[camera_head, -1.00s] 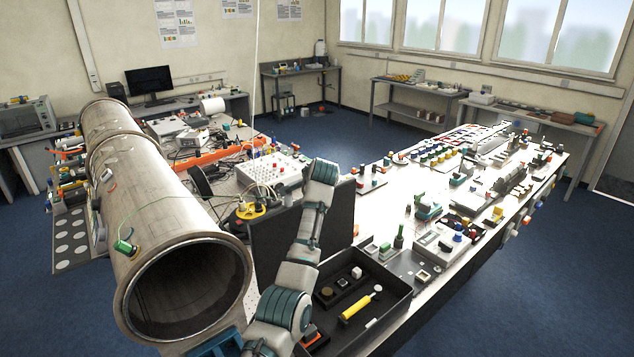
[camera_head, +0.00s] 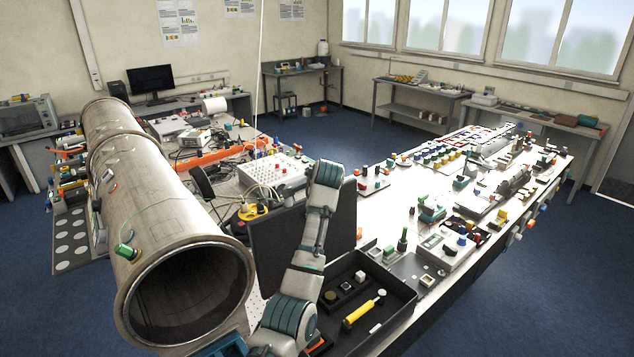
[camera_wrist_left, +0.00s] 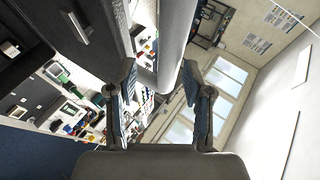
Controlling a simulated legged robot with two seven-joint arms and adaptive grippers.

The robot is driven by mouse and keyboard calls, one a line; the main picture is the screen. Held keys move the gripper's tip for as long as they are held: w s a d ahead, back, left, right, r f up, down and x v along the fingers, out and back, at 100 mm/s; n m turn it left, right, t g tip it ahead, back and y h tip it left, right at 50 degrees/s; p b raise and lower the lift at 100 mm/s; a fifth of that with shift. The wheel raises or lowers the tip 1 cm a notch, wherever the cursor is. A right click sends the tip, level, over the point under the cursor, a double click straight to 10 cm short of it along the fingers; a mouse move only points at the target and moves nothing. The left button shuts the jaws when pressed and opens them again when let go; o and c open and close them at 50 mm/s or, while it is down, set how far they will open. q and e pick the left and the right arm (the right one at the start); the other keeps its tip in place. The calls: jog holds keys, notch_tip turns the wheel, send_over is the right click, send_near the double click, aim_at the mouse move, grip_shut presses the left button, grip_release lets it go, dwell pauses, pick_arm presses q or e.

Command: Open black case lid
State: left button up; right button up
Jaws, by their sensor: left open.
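The black case stands at the front of the table in the head view. Its lid (camera_head: 345,215) is upright at the back, and its open tray (camera_head: 391,322) faces me. My left arm rises in front of the lid and reaches its top edge; its gripper is hidden in the head view. In the left wrist view my left gripper (camera_wrist_left: 160,82) is open, with its fingers apart. A dark panel, probably part of the case, fills the upper left there. A grey bar shows beyond the fingers; I cannot tell what it is. My right gripper is not in view.
The tray holds a yellow cylinder (camera_head: 361,312) and small blocks. A large metal pipe (camera_head: 160,205) lies left of the case. The white table (camera_head: 384,228) to the right carries many small parts. A white panel box (camera_head: 275,172) stands behind the lid.

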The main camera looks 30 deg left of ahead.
pick_arm(q)
jog(key=v, duration=0.9)
jog(key=shift+d, duration=0.15)
